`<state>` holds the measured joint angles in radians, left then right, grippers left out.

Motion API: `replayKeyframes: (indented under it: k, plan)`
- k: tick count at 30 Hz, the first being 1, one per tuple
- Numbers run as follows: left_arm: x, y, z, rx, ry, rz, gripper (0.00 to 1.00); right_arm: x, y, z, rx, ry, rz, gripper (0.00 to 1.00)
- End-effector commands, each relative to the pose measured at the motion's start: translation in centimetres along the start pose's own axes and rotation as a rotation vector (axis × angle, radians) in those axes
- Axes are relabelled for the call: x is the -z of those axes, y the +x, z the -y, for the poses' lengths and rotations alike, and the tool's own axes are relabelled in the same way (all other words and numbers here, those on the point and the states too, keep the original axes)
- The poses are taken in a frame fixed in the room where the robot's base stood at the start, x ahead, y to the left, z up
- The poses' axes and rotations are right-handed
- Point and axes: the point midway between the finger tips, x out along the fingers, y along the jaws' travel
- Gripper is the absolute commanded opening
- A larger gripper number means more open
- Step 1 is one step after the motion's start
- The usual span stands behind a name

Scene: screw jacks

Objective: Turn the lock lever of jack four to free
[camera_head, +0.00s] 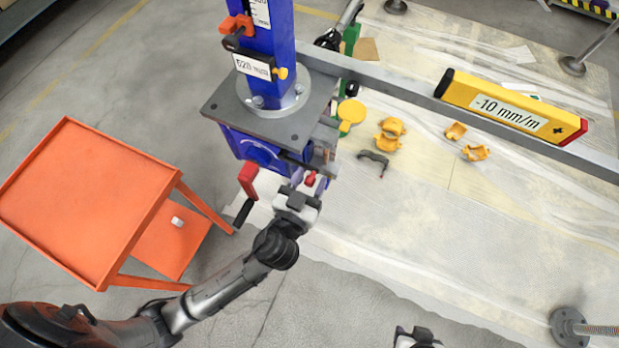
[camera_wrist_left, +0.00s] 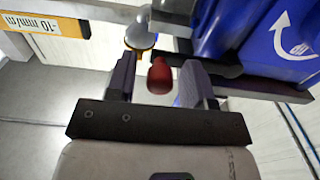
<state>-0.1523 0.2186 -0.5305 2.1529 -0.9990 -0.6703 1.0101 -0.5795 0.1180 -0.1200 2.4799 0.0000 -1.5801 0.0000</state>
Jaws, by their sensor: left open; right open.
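My left gripper (camera_head: 305,192) is at this lever, jaws open. In the left wrist view the red tip (camera_wrist_left: 160,76) sits between the two open fingers (camera_wrist_left: 160,85), with gaps visible on both sides. No jack number is readable. My right gripper (camera_head: 416,337) is open at the bottom edge, partly cut off, away from the jack.
A red crank with black grip (camera_head: 248,180) hangs left of my left gripper. An orange cart (camera_head: 90,200) stands at left. A yellow level reading -10 mm/m (camera_head: 510,108) lies on the beam (camera_head: 400,82). Several yellow clamp pieces (camera_head: 390,134) lie on the floor sheet.

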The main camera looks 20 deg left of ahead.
Motion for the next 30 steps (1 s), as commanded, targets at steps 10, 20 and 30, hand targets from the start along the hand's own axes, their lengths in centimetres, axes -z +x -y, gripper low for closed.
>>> replayKeyframes:
  k: [10, 20, 30]
  plan:
    - [-0.01, -0.01, -0.01, 0.000, 0.000, 0.000, 0.36, 0.02, 0.00, 0.09, 0.002, 0.003, -0.001, 0.43]
    - [-0.01, -0.02, -0.01, 0.000, 0.000, 0.000, 0.05, -0.01, 0.00, -0.02, 0.000, -0.001, 0.000, 0.43]
    - [-0.02, -0.01, -0.05, -0.001, 0.001, 0.000, 0.00, -0.05, 0.00, -0.20, -0.005, -0.007, 0.001, 0.43]
